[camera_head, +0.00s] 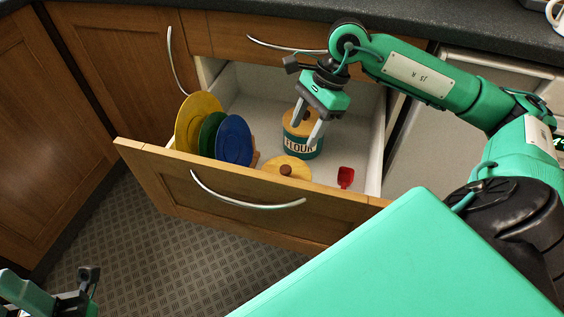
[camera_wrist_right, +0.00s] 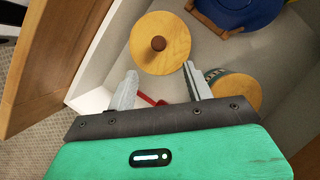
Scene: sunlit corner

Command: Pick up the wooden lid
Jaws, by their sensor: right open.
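The wooden lid (camera_head: 285,168) is a round, light-wood disc with a dark brown knob. It lies in the open drawer near its front wall, partly hidden by that wall in the head view. In the right wrist view the lid (camera_wrist_right: 160,45) shows whole, just beyond the fingertips. My right gripper (camera_head: 307,124) is open and empty, pointing down above the drawer in front of the flour canister. Its fingertips (camera_wrist_right: 160,75) are apart and do not appear to touch the lid. My left gripper (camera_head: 86,282) is at the lower left, partly cut off; its jaw state is unclear.
The teal flour canister (camera_head: 303,149) with a tan top stands behind the lid. Yellow (camera_head: 193,112), green and blue plates (camera_head: 234,140) stand in a rack at left. A red scoop (camera_head: 345,177) lies at right. The drawer front (camera_head: 160,172) and countertop (camera_head: 230,18) bound the space.

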